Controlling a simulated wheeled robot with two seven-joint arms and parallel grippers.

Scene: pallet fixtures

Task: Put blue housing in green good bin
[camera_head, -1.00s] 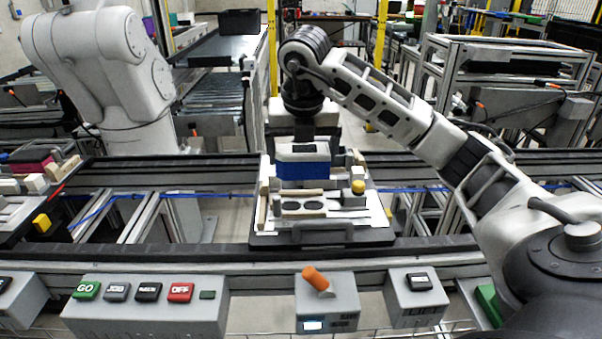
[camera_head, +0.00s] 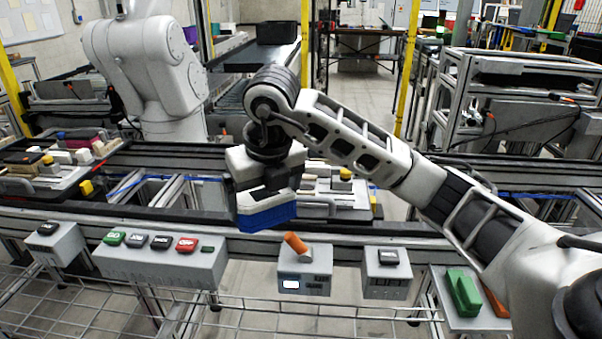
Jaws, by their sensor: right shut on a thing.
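The blue housing (camera_head: 266,217) is held under my right gripper (camera_head: 264,192), which is shut on it. The housing is clear of the pallet fixture (camera_head: 352,207) and hangs near the front rail of the conveyor, above and left of the box with the orange switch. The fingertips are mostly hidden by the gripper's body and the housing. My left gripper is not in view. I cannot make out a green bin for good parts in this view.
A control box (camera_head: 160,255) with several buttons, an orange-switch box (camera_head: 304,268) and a small button box (camera_head: 387,270) stand along the front. A green block (camera_head: 463,292) sits at the lower right. A white robot arm (camera_head: 150,70) stands behind the conveyor. Wire mesh lies below.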

